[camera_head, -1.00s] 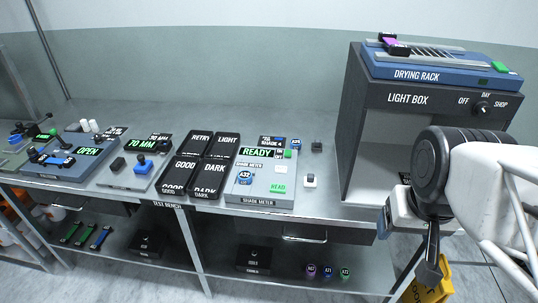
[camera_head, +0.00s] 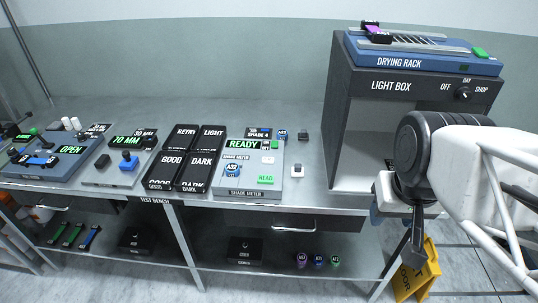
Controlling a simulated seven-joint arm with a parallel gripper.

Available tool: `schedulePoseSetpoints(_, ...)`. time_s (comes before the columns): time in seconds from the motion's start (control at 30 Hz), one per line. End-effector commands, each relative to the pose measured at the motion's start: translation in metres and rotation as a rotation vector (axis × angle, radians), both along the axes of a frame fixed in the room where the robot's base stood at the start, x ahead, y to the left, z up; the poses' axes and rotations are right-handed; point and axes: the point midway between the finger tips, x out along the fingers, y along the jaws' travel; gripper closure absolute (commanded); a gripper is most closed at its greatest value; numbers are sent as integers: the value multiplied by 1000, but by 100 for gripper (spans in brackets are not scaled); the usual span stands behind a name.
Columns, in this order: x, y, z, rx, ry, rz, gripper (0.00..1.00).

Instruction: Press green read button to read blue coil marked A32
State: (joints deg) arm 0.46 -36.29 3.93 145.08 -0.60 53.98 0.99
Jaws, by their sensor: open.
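The grey shade meter (camera_head: 287,187) sits on the test bench, and its green display (camera_head: 243,144) shows READY. The blue coil marked A32 (camera_head: 232,170) rests on the left part of the meter. The green READ button (camera_head: 266,180) is at the meter's lower right. My gripper (camera_head: 414,262) hangs in front of the bench at the right, pointing down, well to the right of the meter and apart from it. It is open, with nothing seen in it; its fingers show edge-on and small.
The light box (camera_head: 350,110) with the drying rack (camera_head: 420,58) on top stands to the right of the meter. Black sorting trays (camera_head: 203,158) lie left of it. A small white-topped block (camera_head: 297,170) is beside the meter. A yellow floor sign (camera_head: 420,275) stands beneath my gripper.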

Motion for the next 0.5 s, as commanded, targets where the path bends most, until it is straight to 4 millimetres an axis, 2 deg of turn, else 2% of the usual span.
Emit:
schedulePoseSetpoints(0.03, 0, 0, 0, 0, 0, 0, 59)
schedulePoseSetpoints(0.3, 0, 0, 0, 0, 0, 0, 100)
schedulePoseSetpoints(0.5, 0, 0, 0, 0, 0, 0, 100)
